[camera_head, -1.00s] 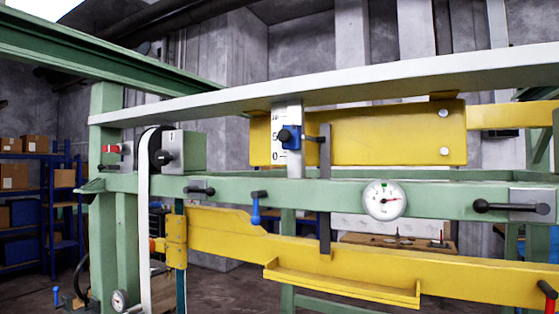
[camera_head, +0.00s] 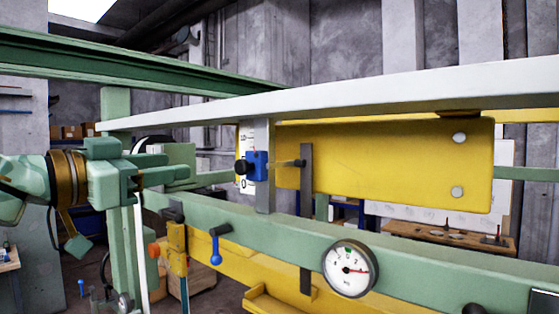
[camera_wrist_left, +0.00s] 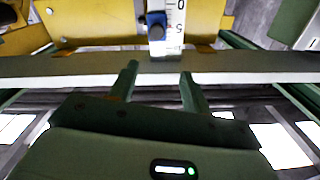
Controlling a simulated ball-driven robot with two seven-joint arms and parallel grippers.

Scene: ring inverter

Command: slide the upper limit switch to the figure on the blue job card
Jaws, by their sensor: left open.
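The upper limit switch is a blue block (camera_head: 257,166) with a black knob, on a grey upright in front of the white scale (camera_head: 243,138). It also shows in the left wrist view (camera_wrist_left: 156,20), near the figure 5 of the scale; its exact reading cannot be told. My left gripper (camera_head: 172,168) is open and empty, left of the switch and apart from it. In the left wrist view, its two fingers (camera_wrist_left: 158,74) point toward the switch with a gap between them. I cannot make out the blue job card. My right gripper is out of view.
A long pale beam (camera_head: 330,100) runs above the switch. A yellow plate (camera_head: 390,165) and a dark vertical bar (camera_head: 306,190) stand to its right. Below are a green rail (camera_head: 285,238), a blue-handled lever (camera_head: 216,248) and a round gauge (camera_head: 350,269).

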